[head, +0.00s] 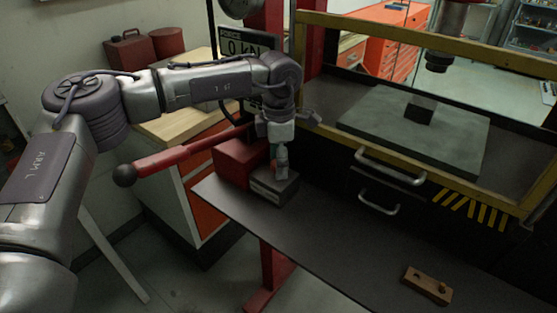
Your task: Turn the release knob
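My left gripper (281,172) points down at the dark grey block (272,192) at the front of the red pump body (233,160). Its fingertips are at or just above the block's top. The gripper is small and seen from above, so I cannot tell whether its fingers are open or shut. I cannot make out the release knob; the gripper may be hiding it. My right gripper is not in view.
A red pump lever (185,152) with a black ball end sticks out left. A display (240,47) reads 0 kN. Right of the pump stands a yellow-framed guard (440,180) with metal handles (390,166).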

